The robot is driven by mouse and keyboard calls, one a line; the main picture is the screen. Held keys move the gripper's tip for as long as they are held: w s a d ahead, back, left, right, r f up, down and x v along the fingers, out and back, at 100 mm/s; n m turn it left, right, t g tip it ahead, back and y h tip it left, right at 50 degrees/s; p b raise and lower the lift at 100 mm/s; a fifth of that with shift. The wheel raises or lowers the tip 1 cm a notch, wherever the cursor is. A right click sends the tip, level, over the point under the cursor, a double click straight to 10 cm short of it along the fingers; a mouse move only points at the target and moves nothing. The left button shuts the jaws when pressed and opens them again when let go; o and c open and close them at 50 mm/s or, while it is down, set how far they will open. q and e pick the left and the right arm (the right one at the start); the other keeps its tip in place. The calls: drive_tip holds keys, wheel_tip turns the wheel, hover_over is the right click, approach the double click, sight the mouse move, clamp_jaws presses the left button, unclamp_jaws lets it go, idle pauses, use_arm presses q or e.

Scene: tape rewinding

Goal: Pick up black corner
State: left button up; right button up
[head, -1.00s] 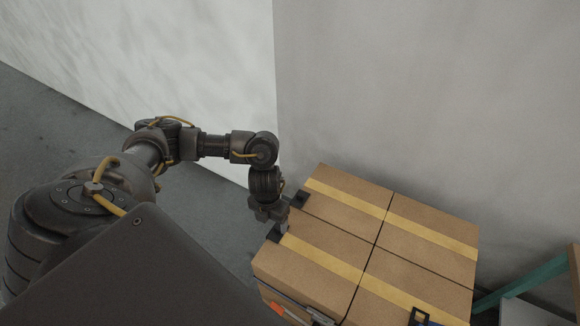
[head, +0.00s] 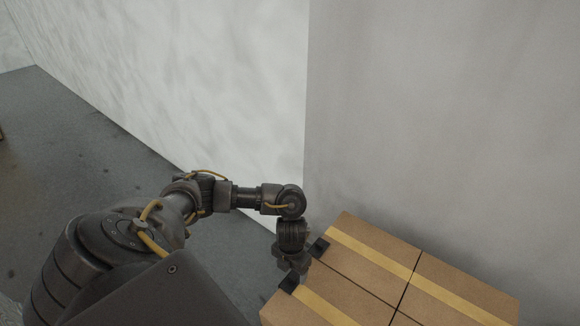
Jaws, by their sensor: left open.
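Brown cardboard boxes (head: 345,292) with yellow tape stripes and black straps stand at the lower right in the head view. Two small black corners sit at their left edge: one farther back (head: 319,246), one nearer (head: 290,282). My left gripper (head: 303,273) points down at this edge, close to the two black corners. It is open, and I see nothing held in it. Its fingertips are small and dark, so I cannot tell whether they touch a corner. My right gripper is out of view.
A pale wall (head: 440,120) rises right behind the boxes. Grey floor (head: 80,130) lies open to the left. The near part of the boxes is cut off by the bottom edge of the picture.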

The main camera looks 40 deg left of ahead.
sight(291, 279)
use_arm(q)
wheel_tip(291, 279, down, 5)
drive_tip(key=shift+f, duration=0.1)
idle(0.3)
drive_tip(key=c, duration=1.1)
drive_tip(key=shift+o, duration=0.2)
drive_tip(key=shift+r, duration=0.4)
wheel_tip(291, 279, up, 9)
drive_tip(key=p, duration=0.2)
drive_tip(key=shift+r, duration=0.2)
